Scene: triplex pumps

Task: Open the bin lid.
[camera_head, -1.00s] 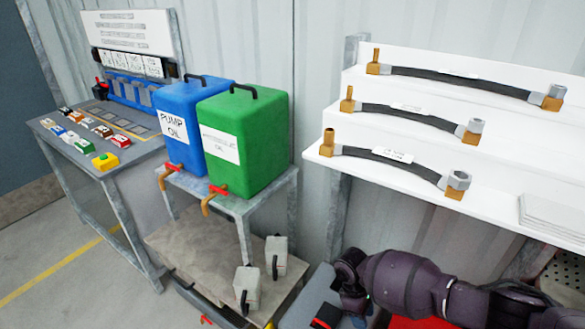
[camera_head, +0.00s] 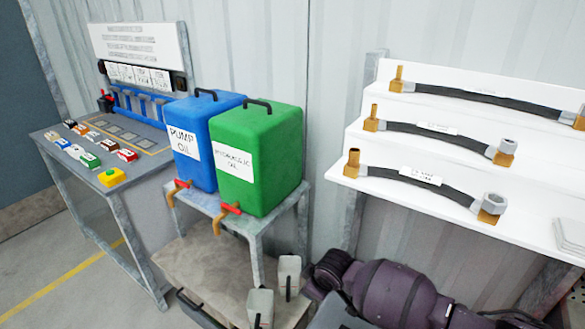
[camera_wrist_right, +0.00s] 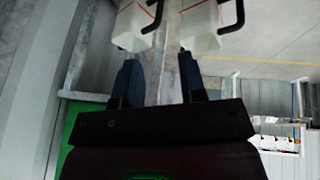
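My right arm comes in from the lower right of the head view, and its gripper is not clearly visible there. In the right wrist view my right gripper (camera_wrist_right: 160,85) has its two dark blue fingers apart, with nothing between them. The fingers point toward two small white cans (camera_wrist_right: 203,25) with black handles, which also stand on the low bench in the head view (camera_head: 260,308). A grey flat piece (camera_head: 341,316) shows at the bottom edge of the head view; I cannot tell whether it is the bin lid. My left gripper is not in view.
A blue pump oil tank (camera_head: 198,115) and a green tank (camera_head: 262,180) stand on a metal stand above a low beige bench (camera_head: 195,265). White stepped shelves (camera_head: 545,205) with hoses are at right. A control table (camera_head: 70,172) is at left, with open floor before it.

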